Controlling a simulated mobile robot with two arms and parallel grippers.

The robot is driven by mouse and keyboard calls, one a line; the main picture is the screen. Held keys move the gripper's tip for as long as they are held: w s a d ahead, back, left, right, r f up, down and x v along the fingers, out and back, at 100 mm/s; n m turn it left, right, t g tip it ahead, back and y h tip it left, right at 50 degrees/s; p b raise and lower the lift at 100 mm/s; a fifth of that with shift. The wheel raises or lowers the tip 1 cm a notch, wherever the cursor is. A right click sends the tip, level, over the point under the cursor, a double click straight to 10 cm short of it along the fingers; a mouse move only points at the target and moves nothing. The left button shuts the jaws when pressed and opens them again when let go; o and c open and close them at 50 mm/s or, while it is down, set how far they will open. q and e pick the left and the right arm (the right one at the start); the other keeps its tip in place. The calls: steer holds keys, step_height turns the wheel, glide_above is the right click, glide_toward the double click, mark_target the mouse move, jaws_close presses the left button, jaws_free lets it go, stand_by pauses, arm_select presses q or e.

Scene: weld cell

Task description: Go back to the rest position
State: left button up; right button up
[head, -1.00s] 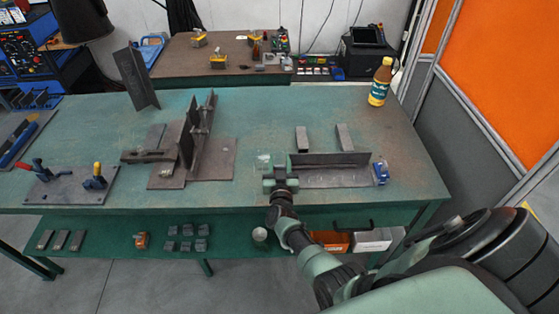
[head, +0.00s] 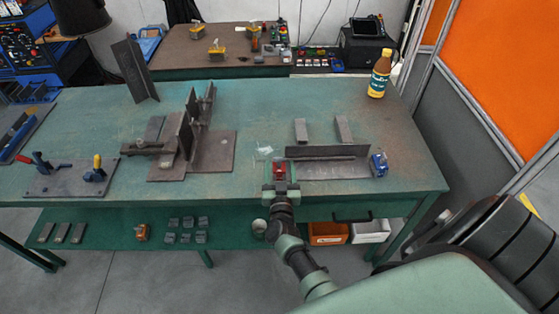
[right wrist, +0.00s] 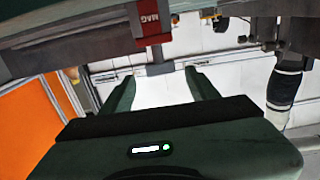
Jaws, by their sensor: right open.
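My right gripper (head: 281,186) is at the front edge of the green table (head: 240,194), just in front of a red magnet (head: 280,168). In the right wrist view its fingers (right wrist: 162,86) are spread with nothing between them. The red magnet, marked MAG, shows beyond the fingertips in that view (right wrist: 153,22). The magnet is at the left end of an upright dark plate (head: 327,152) that stands on a flat base plate (head: 335,173). A blue block (head: 379,164) is at its right end. My left gripper is out of view.
A bottle (head: 380,74) stands at the back right. A welded plate assembly (head: 190,140) and a board with two toggle clamps (head: 70,180) are on the left. A lower shelf holds an orange bin (head: 328,233) and small blocks. An orange screen (head: 510,75) borders the right.

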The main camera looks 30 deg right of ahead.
steer(key=shift+s+a, duration=0.1)
stand_by(0.5)
steer(key=s+a+n+g+y, duration=0.1)
steer(key=s+a+n+y, duration=0.25)
steer(key=a+y, duration=0.3)
steer(key=s+a+n+g+y, duration=0.25)
steer(key=a+n+y, duration=0.2)
steer(key=a, duration=0.25)
steer(key=s+r+g+h, duration=0.15)
steer(key=s+g, duration=0.25)
steer(key=s, duration=0.8)
steer(key=s+r+g, duration=0.2)
steer(key=s+g, duration=0.2)
steer(key=s, duration=0.8)
step_height(320, 180, down, 29)
steer(key=s+g+b, duration=0.2)
steer(key=s+d+f+n+b, duration=0.1)
steer(key=s+d+f+b, duration=0.1)
steer(key=s+f, duration=1.4)
steer(key=shift+s+f+g, duration=0.25)
steer(key=shift+f+g, duration=0.1)
